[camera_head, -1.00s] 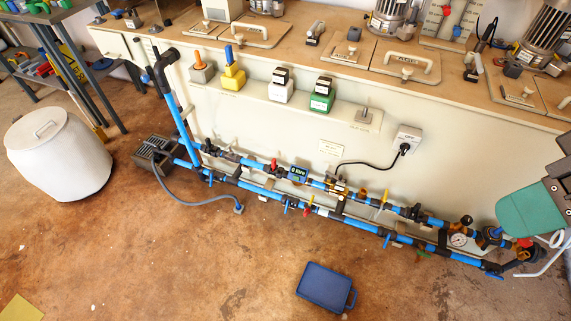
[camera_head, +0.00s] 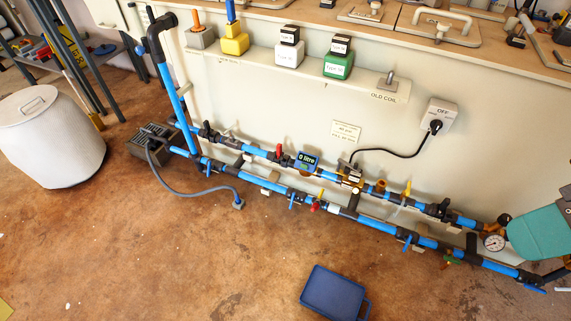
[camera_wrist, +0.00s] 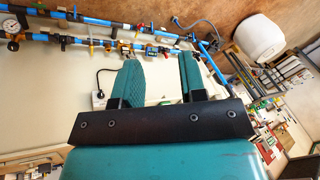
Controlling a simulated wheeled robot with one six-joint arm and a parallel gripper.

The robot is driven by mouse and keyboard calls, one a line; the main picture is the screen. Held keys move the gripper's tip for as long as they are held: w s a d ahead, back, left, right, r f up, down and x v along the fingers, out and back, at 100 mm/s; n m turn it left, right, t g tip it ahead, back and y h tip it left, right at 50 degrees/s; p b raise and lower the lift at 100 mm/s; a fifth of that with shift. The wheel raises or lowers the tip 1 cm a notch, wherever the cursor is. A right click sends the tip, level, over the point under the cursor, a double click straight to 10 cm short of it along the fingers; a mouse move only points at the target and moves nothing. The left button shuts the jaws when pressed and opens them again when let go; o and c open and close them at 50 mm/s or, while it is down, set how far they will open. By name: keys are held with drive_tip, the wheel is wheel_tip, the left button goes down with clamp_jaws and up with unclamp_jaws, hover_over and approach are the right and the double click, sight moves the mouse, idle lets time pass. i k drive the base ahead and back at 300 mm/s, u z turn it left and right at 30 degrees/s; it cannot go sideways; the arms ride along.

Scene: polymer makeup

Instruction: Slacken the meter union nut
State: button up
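The water meter (camera_head: 306,161) is a small box reading "0 litre" on the upper blue pipe run, low along the cabinet front. Dark fittings (camera_head: 286,158) join the pipe beside it. I cannot tell which ring is the union nut at this size. My gripper (camera_wrist: 160,72) shows in the wrist view with its two teal fingers apart and nothing between them. It is away from the pipework, which crosses the top of that view. A teal part of my arm shows at the right edge of the head view, right of the meter and apart from it.
A lower blue pipe (camera_head: 375,225) with several valves runs in front. A pressure gauge (camera_head: 493,242) is at right. A pump (camera_head: 153,140), white drum (camera_head: 48,137) and blue tray (camera_head: 334,293) are on the floor. A cable hangs from the wall socket (camera_head: 438,115). Floor in front is largely clear.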

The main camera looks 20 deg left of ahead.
sight(284, 159)
drive_tip(key=z, duration=1.8)
drive_tip(key=k, duration=1.45)
drive_tip(key=u, duration=1.8)
drive_tip(key=i, duration=1)
